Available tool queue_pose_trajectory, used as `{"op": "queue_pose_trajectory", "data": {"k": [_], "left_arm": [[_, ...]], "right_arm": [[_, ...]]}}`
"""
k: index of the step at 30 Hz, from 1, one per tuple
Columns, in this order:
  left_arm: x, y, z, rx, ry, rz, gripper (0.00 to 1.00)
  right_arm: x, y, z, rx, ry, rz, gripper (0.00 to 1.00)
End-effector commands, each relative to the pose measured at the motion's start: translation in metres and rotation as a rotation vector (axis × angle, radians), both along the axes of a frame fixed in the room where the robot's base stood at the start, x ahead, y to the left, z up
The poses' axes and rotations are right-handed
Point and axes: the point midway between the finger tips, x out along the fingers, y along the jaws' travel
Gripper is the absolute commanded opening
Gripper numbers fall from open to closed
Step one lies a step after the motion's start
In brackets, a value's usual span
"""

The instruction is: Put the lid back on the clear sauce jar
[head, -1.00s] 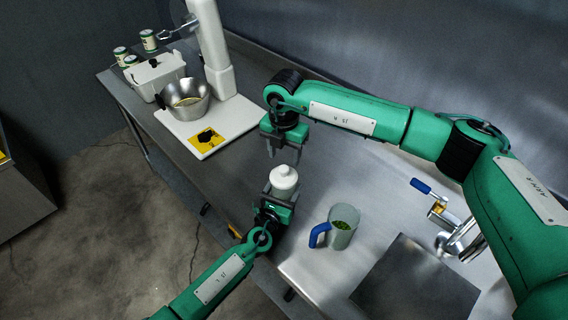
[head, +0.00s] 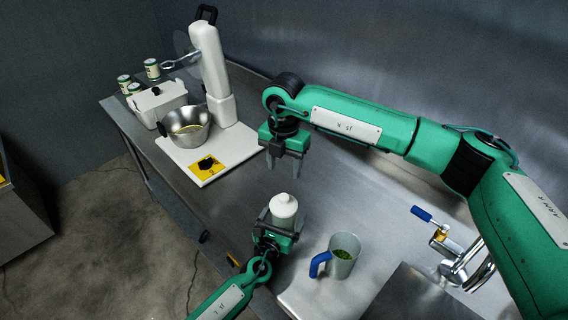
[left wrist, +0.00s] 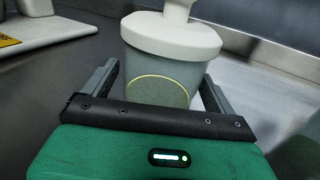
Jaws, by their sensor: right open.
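The clear sauce jar (left wrist: 158,82) stands upright with a pale body. Its white lid (left wrist: 172,38) with a knob sits on top of it. In the head view the lid (head: 284,201) shows at the table's front edge. My left gripper (head: 277,225) has its fingers on both sides of the jar, closed on its body. I cannot tell whether the lid is fully seated. My right gripper (head: 283,170) is open and empty, pointing down above and just behind the lid, apart from it.
A clear pitcher (head: 343,264) with a blue handle and green contents stands right of the jar. A metal bowl (head: 190,136) sits on a white base at the back left, near a white box (head: 160,104) and several cans. A faucet (head: 455,264) is at the right.

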Motion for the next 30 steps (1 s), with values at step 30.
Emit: {"op": "queue_pose_trajectory", "data": {"k": [30], "left_arm": [[-0.122,0.051,-0.002,0.0,0.0,0.001,0.91]], "right_arm": [[0.0,0.0,-0.023,0.0,0.0,0.0,0.52]]}}
